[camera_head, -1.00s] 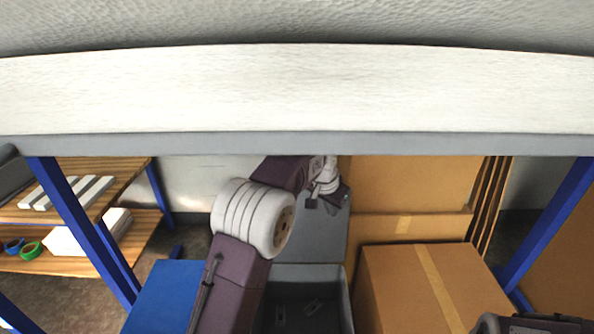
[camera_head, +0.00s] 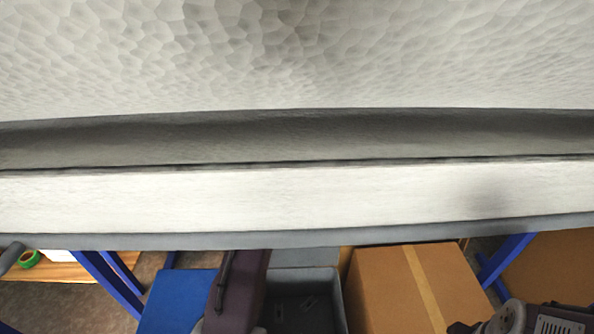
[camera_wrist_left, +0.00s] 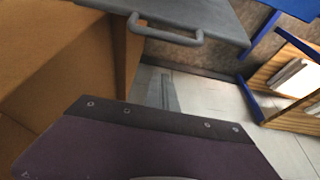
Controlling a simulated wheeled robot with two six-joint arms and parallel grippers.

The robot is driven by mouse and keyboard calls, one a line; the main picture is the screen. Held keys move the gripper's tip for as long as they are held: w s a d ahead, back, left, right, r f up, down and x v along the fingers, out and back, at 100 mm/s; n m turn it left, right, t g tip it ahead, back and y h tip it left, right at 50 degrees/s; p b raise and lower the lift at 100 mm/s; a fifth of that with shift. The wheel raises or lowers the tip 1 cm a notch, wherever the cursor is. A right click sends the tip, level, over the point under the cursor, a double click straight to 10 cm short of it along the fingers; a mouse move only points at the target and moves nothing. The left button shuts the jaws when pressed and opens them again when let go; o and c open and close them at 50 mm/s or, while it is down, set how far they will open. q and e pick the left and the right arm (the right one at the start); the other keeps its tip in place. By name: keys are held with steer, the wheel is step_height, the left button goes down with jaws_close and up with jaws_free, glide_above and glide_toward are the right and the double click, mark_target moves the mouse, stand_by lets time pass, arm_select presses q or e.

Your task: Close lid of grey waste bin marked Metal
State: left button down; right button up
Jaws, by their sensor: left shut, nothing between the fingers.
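The grey waste bin (camera_head: 335,300) stands open between a blue bin and a cardboard box. I look into its dark inside. The lower part of its raised lid (camera_head: 305,257) shows behind the opening; the rest is hidden by a white shelf edge. In the left wrist view the grey lid (camera_wrist_left: 195,12) with its bar handle (camera_wrist_left: 165,32) is at the top, above and apart from my left gripper (camera_wrist_left: 162,88). That gripper is shut and empty; the shelf hides it in the head view. My right gripper is not in view. No Metal marking is readable.
The white shelf edge (camera_head: 300,200) crosses the head view. A blue lid (camera_head: 180,298) lies left of the bin. A cardboard box (camera_head: 395,290) stands close on the right. Blue posts (camera_head: 110,282) and a wooden shelf (camera_head: 55,270) are at the left.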

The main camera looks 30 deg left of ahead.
arm_select(q)
step_height(320, 180, down, 6)
steer(key=s+d+b, duration=0.1)
steer(key=shift+s, duration=0.3)
stand_by(0.3)
steer(key=shift+r, duration=0.1)
